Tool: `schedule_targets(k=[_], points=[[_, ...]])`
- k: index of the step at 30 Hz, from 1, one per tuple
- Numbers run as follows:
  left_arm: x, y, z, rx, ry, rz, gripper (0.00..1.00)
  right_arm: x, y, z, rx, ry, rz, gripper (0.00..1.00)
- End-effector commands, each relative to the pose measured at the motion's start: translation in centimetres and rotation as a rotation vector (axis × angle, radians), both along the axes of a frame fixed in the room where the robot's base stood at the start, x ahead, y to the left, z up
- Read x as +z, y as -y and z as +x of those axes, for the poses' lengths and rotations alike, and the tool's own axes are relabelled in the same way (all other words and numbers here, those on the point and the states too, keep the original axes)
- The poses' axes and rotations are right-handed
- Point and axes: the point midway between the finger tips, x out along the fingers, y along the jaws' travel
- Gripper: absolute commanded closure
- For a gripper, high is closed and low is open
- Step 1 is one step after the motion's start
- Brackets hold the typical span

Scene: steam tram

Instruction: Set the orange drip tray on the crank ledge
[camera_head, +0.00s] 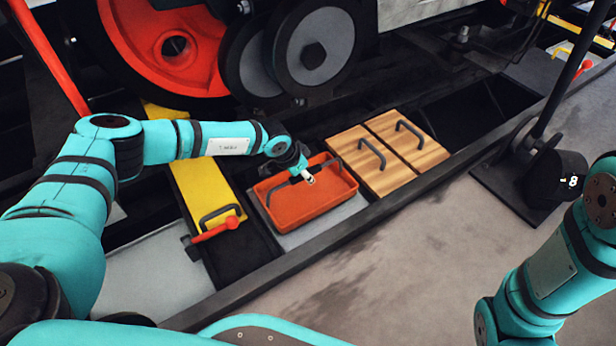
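Whether this plate is the crank ledge is unclear. My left gripper (308,178) reaches down over the tray from the left, at the dark bar. Its fingers are small and partly hidden by the wrist, so I cannot tell if they grip. My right arm shows at lower right; its gripper is out of view.
Two wooden lids (378,158) with black handles lie right of the tray. A yellow plate (203,190) with a red lever (216,231) lies left. Wheels (313,50) rise behind. A black stand (555,175) is at right. The floor in front is clear.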

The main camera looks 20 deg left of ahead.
Motion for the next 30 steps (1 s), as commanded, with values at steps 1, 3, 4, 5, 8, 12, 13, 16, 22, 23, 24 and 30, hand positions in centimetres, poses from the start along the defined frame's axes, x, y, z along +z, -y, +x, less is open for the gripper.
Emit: schedule_targets(k=[1,3,4,5,8,12,13,16,22,23,24,30], points=[[0.16,0.01,0.13,0.000,0.004,-0.001,1.00,0.02,0.00,-0.01,0.000,0.000,0.000,1.00],[0.16,0.02,0.12,0.000,0.004,-0.001,1.00,0.02,0.00,-0.01,0.000,0.000,0.000,1.00],[0.17,0.03,0.13,0.000,0.004,-0.001,1.00,0.02,0.00,-0.01,0.000,0.000,0.000,1.00],[0.18,0.02,0.13,0.000,0.004,-0.001,1.00,0.02,0.00,-0.01,0.000,0.000,0.000,1.00],[0.24,-0.05,0.14,0.000,0.004,-0.001,1.00,0.02,0.00,-0.01,0.000,0.000,0.000,1.00],[0.31,-0.10,0.13,0.000,0.005,-0.002,1.00,0.02,0.00,-0.01,0.000,0.000,0.000,1.00],[0.31,-0.11,0.12,0.000,0.004,-0.001,1.00,0.02,0.00,-0.01,0.000,0.000,0.000,1.00],[0.29,-0.10,0.12,0.000,0.004,-0.001,1.00,0.02,0.00,0.00,0.000,0.000,0.000,1.00],[0.16,-0.09,0.12,0.000,0.004,-0.001,1.00,0.02,0.00,0.00,0.000,0.000,0.000,1.00],[0.12,-0.08,0.12,0.000,0.004,-0.001,1.00,0.02,0.00,0.00,0.000,0.000,0.000,1.00],[0.06,-0.09,0.12,-0.001,0.004,-0.001,1.00,0.01,0.00,0.01,0.000,0.000,0.000,1.00],[-0.21,-0.13,0.12,0.000,0.003,-0.001,0.82,0.02,-0.01,0.01,0.000,0.000,0.000,1.00]])
